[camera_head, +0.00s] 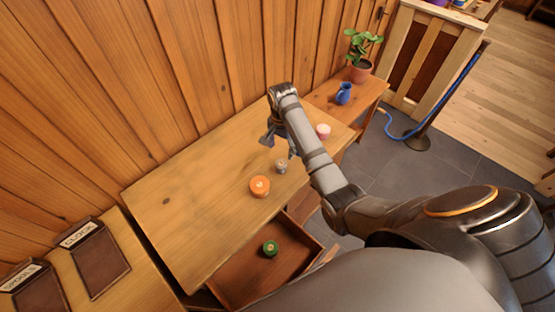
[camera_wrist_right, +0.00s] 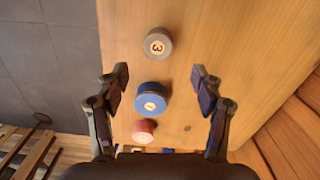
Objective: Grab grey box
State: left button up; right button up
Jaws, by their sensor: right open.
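A small grey round spool (camera_head: 281,166) stands on the wooden table, just behind the orange spool. It also shows in the right wrist view (camera_wrist_right: 157,43), with a 3 on its pale top, beyond my fingertips. I see no square grey box. My right gripper (camera_head: 279,147) is over the table, close to the grey spool. In the right wrist view, its fingers (camera_wrist_right: 160,76) are spread wide and empty, with a blue spool (camera_wrist_right: 152,98) showing in the gap below them. The arm seems to hide that blue spool in the head view. My left gripper is not in view.
An orange spool (camera_head: 260,187) and a pink spool (camera_head: 323,131) stand on the table (camera_head: 190,205). A green spool (camera_head: 270,248) lies in the open drawer (camera_head: 235,283). A blue jug (camera_head: 344,93) and potted plant (camera_head: 360,72) stand at the far end. The table's left part is clear.

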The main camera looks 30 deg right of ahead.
aim_at(281, 163)
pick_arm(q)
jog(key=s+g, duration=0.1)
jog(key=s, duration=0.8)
pick_arm(e)
jog(key=f, duration=0.1)
jog(key=s+f, duration=0.1)
jog(key=f, duration=0.1)
jog(key=shift+s+a+f, duration=0.15)
jog(key=shift+s+a, duration=0.05)
jog(key=shift+s, duration=0.15)
jog(key=shift+w+f, duration=0.6)
notch_tip(281, 163, down, 2)
jog(key=shift+d+f+p, duration=0.1)
jog(key=shift+p, duration=0.7)
notch_tip(281, 163, down, 3)
jog(key=shift+r, duration=0.1)
jog(key=c, duration=1)
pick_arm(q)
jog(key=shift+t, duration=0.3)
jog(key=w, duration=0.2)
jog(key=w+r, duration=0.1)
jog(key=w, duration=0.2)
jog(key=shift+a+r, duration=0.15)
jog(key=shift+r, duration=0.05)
pick_arm(e)
jog(key=shift+c, duration=0.2)
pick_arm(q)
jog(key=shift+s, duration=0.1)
pick_arm(e)
jog(key=shift+r, duration=0.15)
